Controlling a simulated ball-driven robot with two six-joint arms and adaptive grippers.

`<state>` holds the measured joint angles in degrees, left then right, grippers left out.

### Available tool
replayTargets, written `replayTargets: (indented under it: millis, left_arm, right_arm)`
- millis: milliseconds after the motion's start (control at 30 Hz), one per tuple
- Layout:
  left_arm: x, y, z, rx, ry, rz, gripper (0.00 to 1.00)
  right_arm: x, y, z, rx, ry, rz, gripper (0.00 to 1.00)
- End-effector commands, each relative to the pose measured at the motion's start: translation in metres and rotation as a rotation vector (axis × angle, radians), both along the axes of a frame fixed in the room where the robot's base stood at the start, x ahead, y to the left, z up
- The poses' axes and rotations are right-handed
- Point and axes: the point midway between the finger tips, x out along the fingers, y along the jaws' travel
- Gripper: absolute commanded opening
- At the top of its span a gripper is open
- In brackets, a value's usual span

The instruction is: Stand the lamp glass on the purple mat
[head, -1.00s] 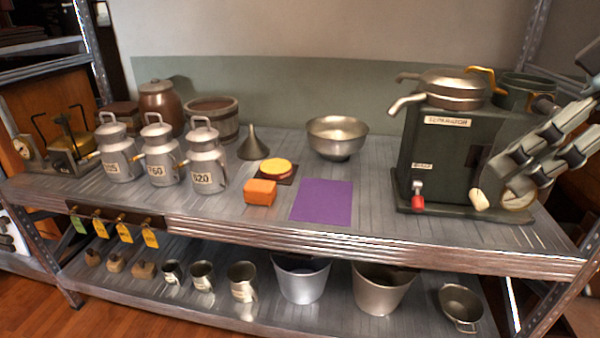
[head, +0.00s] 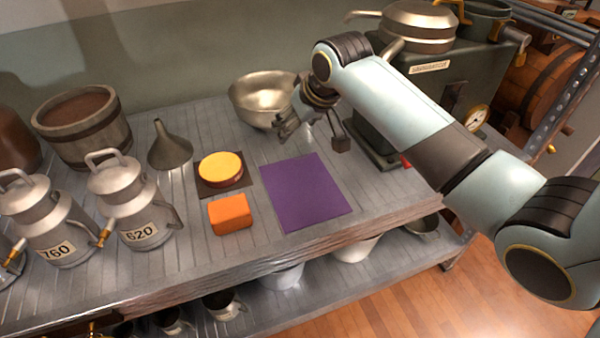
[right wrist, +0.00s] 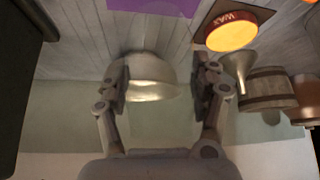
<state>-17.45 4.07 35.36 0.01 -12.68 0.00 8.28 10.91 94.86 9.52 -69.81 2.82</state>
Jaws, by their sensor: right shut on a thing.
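The purple mat (head: 306,192) lies flat and empty on the upper shelf; its edge shows at the top of the right wrist view (right wrist: 150,6). My right gripper (head: 313,133) is above the shelf behind the mat, in front of the metal bowl. In the right wrist view its two fingers (right wrist: 162,84) stand apart and are closed on a clear thing, the lamp glass (right wrist: 172,95). The glass is so transparent that its outline is hard to make out against the bowl. My left gripper is not in view.
The metal bowl (head: 262,98) stands behind my gripper and the dark separator (head: 445,90) stands to its right. Left of the mat are an orange block (head: 230,214) and a yellow wax disc (head: 220,167) on a dark square. A funnel (head: 170,150) and milk cans (head: 130,205) stand farther left.

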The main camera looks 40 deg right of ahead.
Motion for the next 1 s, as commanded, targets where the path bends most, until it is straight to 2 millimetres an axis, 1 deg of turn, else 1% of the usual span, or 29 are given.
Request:
replayTargets:
  millis: [33,100,200,367,500,600,867,967,1000]
  left_arm:
    - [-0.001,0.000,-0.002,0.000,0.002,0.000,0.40]
    - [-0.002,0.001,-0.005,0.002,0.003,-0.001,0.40]
    - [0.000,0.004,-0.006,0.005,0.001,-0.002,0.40]
    - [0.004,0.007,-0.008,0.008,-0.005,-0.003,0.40]
    - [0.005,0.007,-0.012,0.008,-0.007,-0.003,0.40]
    - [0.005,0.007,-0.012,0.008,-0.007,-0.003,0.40]
    - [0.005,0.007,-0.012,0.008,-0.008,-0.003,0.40]
    - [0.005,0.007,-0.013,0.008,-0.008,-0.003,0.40]
    - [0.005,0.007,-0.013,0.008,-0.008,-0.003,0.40]
  right_arm:
    - [-0.001,0.000,-0.014,0.001,0.004,-0.004,0.27]
    - [-0.001,0.000,-0.029,0.001,0.003,-0.004,0.27]
    - [0.000,0.001,-0.044,0.002,0.001,-0.003,0.27]
    - [0.000,0.001,-0.061,0.002,0.001,-0.001,0.27]
    - [0.000,0.001,-0.082,0.002,0.002,-0.001,0.27]
    - [0.000,0.001,-0.089,0.001,-0.001,0.000,0.27]
    - [0.000,0.001,-0.089,0.001,-0.001,0.000,0.27]
    - [0.000,0.001,-0.093,0.001,-0.001,0.000,0.27]
    - [0.000,0.001,-0.092,0.001,0.000,0.000,0.68]
